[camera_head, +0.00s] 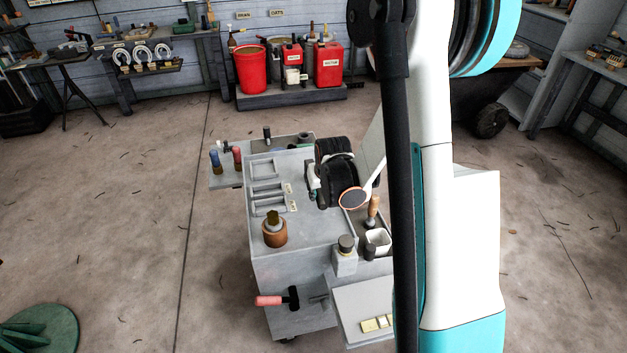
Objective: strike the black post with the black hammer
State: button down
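A hammer with a black head and a pinkish-red handle (269,300) lies across the front of the grey caddy (310,238), its head to the right. A small dark upright post (267,132) stands at the caddy's back edge; it looks like the black post, but it is too small to be sure. My arm comes down on the right and hides the caddy's right side. A black rounded part (337,172), seemingly my wrist, is above the caddy's right half. My gripper's fingers cannot be made out, and I see no contact with the hammer.
Blue (215,160) and red (237,157) handles stand on the caddy's left shelf. A brown pot (274,234), a black-capped bottle (345,256) and a white cup (378,241) stand nearer. A green round base (42,330) is at lower left.

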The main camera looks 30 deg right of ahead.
jog(key=shift+r+p, duration=1.1)
jog(key=shift+r, duration=0.75)
jog(key=c, duration=1.8)
grip_release()
jog(key=shift+c, duration=0.2)
grip_shut()
